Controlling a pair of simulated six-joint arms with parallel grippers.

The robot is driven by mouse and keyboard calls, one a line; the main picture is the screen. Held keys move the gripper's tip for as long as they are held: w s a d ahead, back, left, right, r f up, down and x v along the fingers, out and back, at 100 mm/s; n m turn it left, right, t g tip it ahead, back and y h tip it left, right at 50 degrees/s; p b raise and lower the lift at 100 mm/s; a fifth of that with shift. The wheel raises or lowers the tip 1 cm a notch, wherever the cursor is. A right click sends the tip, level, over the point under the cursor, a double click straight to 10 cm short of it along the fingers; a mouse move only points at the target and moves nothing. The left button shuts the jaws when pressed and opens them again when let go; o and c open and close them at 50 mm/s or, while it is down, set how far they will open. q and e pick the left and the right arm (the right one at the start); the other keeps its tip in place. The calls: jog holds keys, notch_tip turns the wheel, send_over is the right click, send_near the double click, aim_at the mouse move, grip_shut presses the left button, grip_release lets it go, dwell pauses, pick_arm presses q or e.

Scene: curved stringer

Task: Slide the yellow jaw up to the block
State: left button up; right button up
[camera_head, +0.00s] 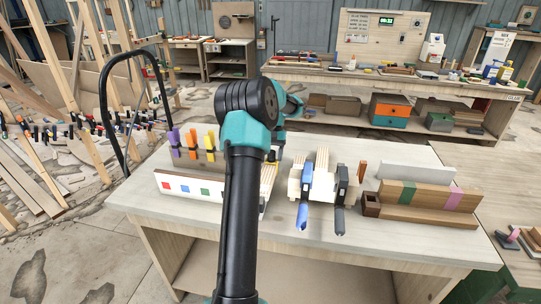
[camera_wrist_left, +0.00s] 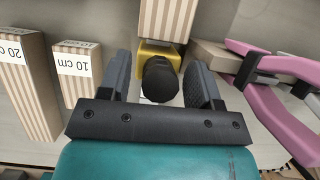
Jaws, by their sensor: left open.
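In the left wrist view, the yellow jaw (camera_wrist_left: 160,48) sits with a round black knob (camera_wrist_left: 160,80) in front of it. A striped wooden block (camera_wrist_left: 168,18) is at the top, right up against or very near the jaw; I cannot tell if they touch. My left gripper (camera_wrist_left: 159,66) is open, with one dark finger on each side of the knob and a visible gap on both sides. My right gripper is not in view.
Striped blocks labelled 10 cm (camera_wrist_left: 72,75) and 20 cm (camera_wrist_left: 27,85) stand left of the gripper. A pink clamp (camera_wrist_left: 280,75) lies close on the right. In the head view, a blue clamp (camera_head: 302,214) and a black clamp (camera_head: 340,215) rest on the bench (camera_head: 390,240).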

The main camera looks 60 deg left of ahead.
pick_arm(q)
grip_shut()
dwell(0.5)
jog(key=shift+s, duration=0.1)
jog(key=shift+s+d, duration=0.35)
jog(key=shift+d, duration=0.15)
grip_release()
